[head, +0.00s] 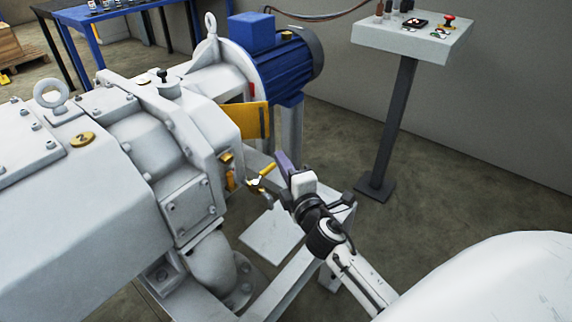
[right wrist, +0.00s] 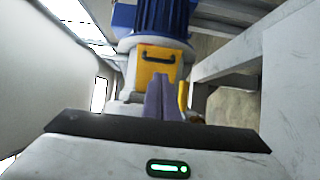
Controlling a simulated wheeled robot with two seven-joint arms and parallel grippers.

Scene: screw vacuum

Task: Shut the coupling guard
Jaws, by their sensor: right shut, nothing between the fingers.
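The coupling guard (head: 254,122) is a yellow panel between the white pump housing and the blue motor. In the head view it stands upright and juts out to the right of the housing, seemingly swung out. In the right wrist view the yellow guard (right wrist: 157,70) faces me ahead, with a black handle (right wrist: 157,57) near its top. My right gripper (head: 281,161) has purple fingers, pressed together and empty, below and right of the guard. The shut fingers (right wrist: 163,97) overlap the guard's lower part in the right wrist view; contact cannot be told. My left gripper is not in view.
A yellow-handled lever (head: 265,172) sits close left of my right fingers. The white pump housing (head: 90,190) fills the left, and the blue motor (head: 285,70) is behind. A control pedestal (head: 412,40) stands at the back right. Open floor lies between it and the machine.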

